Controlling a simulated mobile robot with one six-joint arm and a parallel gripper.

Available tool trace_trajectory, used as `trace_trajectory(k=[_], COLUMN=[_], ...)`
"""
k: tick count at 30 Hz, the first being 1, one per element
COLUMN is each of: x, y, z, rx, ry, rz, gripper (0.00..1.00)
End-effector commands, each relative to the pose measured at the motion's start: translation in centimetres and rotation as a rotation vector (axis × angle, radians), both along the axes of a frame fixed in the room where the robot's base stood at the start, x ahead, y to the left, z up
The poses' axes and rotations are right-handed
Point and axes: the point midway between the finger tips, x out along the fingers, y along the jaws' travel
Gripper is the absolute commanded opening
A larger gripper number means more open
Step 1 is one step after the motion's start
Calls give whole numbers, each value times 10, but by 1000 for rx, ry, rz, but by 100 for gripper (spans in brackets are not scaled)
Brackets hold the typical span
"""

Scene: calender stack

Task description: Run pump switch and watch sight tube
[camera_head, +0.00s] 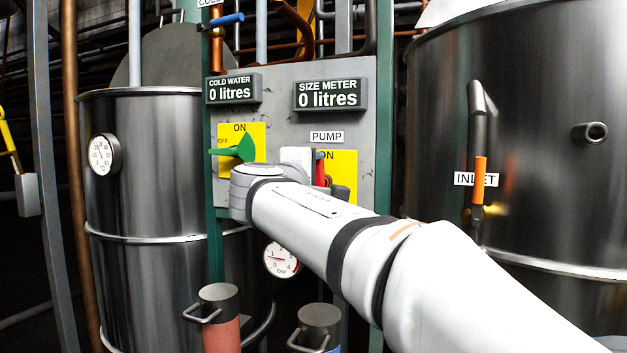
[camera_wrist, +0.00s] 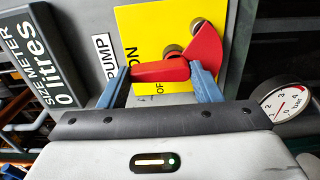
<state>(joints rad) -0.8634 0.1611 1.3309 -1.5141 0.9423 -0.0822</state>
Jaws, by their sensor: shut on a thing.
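The pump switch is a red lever (camera_wrist: 160,71) on a yellow plate (camera_wrist: 140,22) marked ON and OFF, under a PUMP label (camera_head: 326,136). In the wrist view my gripper (camera_wrist: 160,78) has its two blue fingers on the ends of the red lever. In the camera_head view my arm covers most of this switch, leaving a red sliver (camera_head: 320,169). The size meter display (camera_head: 330,95) reads 0 litres. I cannot make out a sight tube with certainty.
The cold water display (camera_head: 233,89) reads 0 litres above a green-handled switch (camera_head: 234,150), left of the pump switch. Steel tanks stand left (camera_head: 150,180) and right (camera_head: 550,130). A pressure gauge (camera_head: 281,260) and two capped cylinders (camera_head: 219,295) are below the panel.

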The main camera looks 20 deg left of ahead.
Motion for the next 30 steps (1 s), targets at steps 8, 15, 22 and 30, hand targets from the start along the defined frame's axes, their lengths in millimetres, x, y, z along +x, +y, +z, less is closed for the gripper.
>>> trace_trajectory(k=[8, 15, 22, 30], x=[0, 0, 0, -31], y=[0, 0, 0, 3], z=[-1, -1, 0, 0], rx=[2, 1, 1, 1], ry=[3, 2, 1, 1], rz=[-1, -1, -1, 2], gripper=[59, 79, 80, 80])
